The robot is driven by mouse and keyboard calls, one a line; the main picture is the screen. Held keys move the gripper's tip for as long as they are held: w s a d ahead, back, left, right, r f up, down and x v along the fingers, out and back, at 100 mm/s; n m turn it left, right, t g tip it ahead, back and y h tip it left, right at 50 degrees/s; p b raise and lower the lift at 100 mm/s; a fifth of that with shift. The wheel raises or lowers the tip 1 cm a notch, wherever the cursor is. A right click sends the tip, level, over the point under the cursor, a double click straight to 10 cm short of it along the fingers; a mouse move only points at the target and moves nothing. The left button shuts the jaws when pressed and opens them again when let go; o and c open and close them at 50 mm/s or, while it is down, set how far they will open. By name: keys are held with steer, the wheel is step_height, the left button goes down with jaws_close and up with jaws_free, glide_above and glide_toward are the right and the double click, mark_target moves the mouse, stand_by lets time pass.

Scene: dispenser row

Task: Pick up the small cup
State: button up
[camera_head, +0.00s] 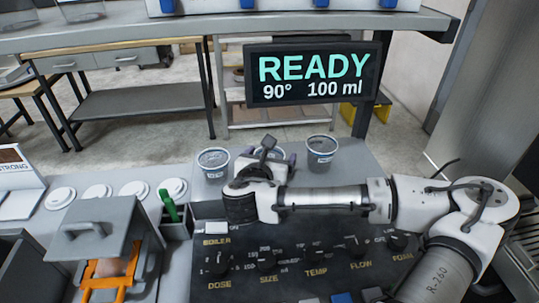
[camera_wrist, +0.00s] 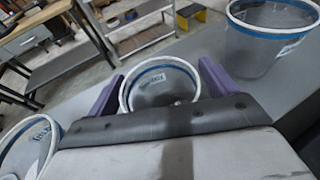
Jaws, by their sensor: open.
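Three translucent cups with white rims and blue bands stand in a row. The middle cup (camera_wrist: 163,90) looks smallest in the wrist view, though distance makes size hard to judge. My gripper (camera_wrist: 160,74) is open, with its purple fingers on either side of this cup. I cannot tell whether they touch it. In the head view my gripper (camera_head: 270,157) mostly hides the middle cup. The left cup (camera_head: 213,163) and right cup (camera_head: 321,151) show clearly there. In the wrist view the left cup (camera_wrist: 27,148) is cut off and the right cup (camera_wrist: 268,42) looks large.
A black control panel (camera_head: 300,270) with knobs lies in front of the cups. A display (camera_head: 312,75) reading READY stands behind. Several white lids (camera_head: 95,193), a green-handled item (camera_head: 169,205) and a grey box (camera_head: 95,228) are at left. Neighbouring cups flank my gripper closely.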

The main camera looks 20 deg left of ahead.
steer(key=shift+w+f, duration=0.2)
steer(key=shift+w, duration=0.15)
steer(key=shift+s+r, duration=0.1)
steer(key=shift+c, duration=0.3)
steer(key=c, duration=1)
steer(key=shift+r, duration=0.1)
